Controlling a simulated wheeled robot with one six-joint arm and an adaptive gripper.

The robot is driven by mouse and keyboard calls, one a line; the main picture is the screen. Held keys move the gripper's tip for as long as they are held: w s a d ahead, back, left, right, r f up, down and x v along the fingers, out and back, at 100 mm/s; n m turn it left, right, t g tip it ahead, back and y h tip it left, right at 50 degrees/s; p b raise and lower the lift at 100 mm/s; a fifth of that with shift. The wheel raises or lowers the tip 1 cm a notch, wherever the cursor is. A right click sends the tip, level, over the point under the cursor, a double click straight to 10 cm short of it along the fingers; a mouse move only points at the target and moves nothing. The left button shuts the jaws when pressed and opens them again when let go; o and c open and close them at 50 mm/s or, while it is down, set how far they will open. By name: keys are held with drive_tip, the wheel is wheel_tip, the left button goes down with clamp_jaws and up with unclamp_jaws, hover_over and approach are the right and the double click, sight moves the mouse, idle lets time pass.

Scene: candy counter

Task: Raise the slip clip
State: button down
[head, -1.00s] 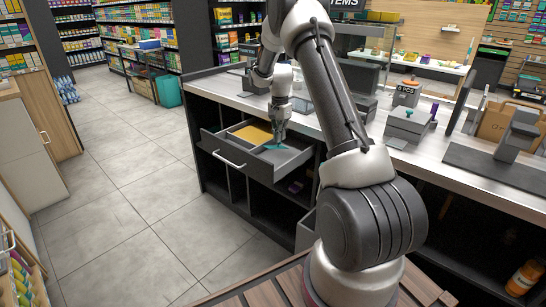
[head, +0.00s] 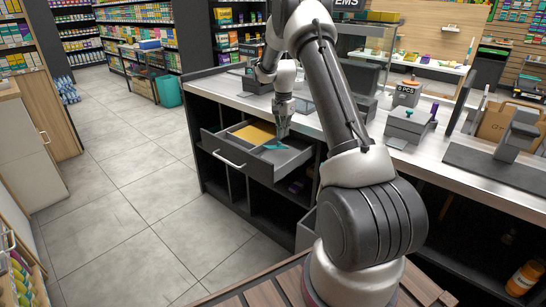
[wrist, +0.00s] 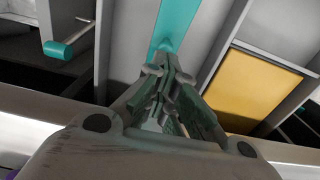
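A flat teal bar, which looks like the slip clip (wrist: 176,24), lies over the grey inside of the pulled-out drawer (head: 245,162). It also shows as a small teal patch (head: 273,147) in the head view. My gripper (head: 283,135) points down over the drawer. In the wrist view its fingertips (wrist: 167,70) come together at the near end of the teal bar. No clear gap shows between them. The fingertips hide that end, so I cannot tell whether they touch it.
A yellow compartment (wrist: 256,86) lies to the right in the wrist view, behind a grey divider. A teal knob (wrist: 57,50) on a grey rod shows at the left. The counter top (head: 320,124) runs behind the drawer. The floor in front is clear.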

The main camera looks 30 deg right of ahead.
drive_tip(key=shift+d, duration=0.1)
drive_tip(key=shift+w+d+r, duration=0.1)
drive_tip(key=shift+w+d, duration=0.15)
drive_tip(key=shift+d, duration=0.25)
drive_tip(key=c, duration=1.6)
unclamp_jaws()
wheel_tip(320, 180, up, 6)
